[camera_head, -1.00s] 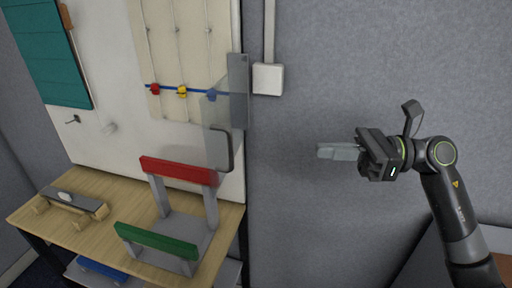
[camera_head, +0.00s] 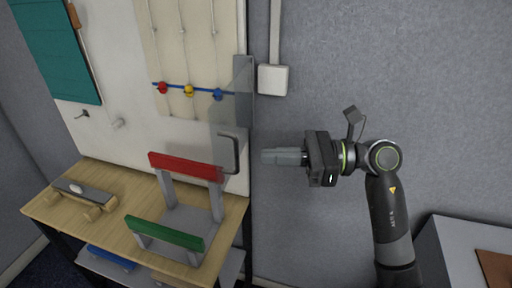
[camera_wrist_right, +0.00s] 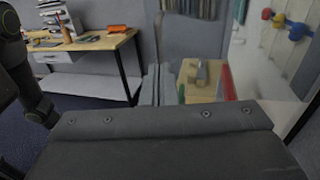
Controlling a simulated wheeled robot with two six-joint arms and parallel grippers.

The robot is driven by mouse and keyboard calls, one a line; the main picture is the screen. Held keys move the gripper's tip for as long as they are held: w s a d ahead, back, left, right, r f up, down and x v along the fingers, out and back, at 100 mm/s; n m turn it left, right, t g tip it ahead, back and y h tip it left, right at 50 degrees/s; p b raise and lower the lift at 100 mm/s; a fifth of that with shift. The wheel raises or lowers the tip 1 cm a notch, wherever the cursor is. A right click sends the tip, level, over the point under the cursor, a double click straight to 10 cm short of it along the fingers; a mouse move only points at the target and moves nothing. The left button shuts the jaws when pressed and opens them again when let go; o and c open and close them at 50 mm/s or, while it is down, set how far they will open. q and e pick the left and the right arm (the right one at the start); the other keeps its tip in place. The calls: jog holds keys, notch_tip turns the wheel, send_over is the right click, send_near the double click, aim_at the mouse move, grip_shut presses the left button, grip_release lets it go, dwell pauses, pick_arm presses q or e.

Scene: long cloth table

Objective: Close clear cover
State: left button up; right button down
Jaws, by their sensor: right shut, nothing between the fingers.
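The clear cover (camera_head: 226,112) is a see-through panel at the right edge of the white board. It stands out from the board beside a grey upright strip (camera_head: 243,80), and a dark handle (camera_head: 236,153) is on its lower part. My right gripper (camera_head: 265,157) is shut and empty, pointing left, just right of the handle at about its height. A gap shows between them in the picture; the depth between them is hard to tell. The right wrist view shows its fingers (camera_wrist_right: 157,88) close together. My left gripper is not in view.
Red, yellow and blue knobs (camera_head: 188,90) sit on a blue bar on the board. Below, a wooden table (camera_head: 118,222) holds a red-and-green frame (camera_head: 184,168) and a small wheeled wooden piece (camera_head: 83,195). A grey wall with a white box (camera_head: 273,79) is behind my arm.

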jog(key=a+p, duration=0.1)
jog(key=a, duration=0.2)
jog(key=shift+w+a+p, duration=0.1)
jog(key=shift+a+p, duration=0.25)
jog(key=shift+a, duration=0.05)
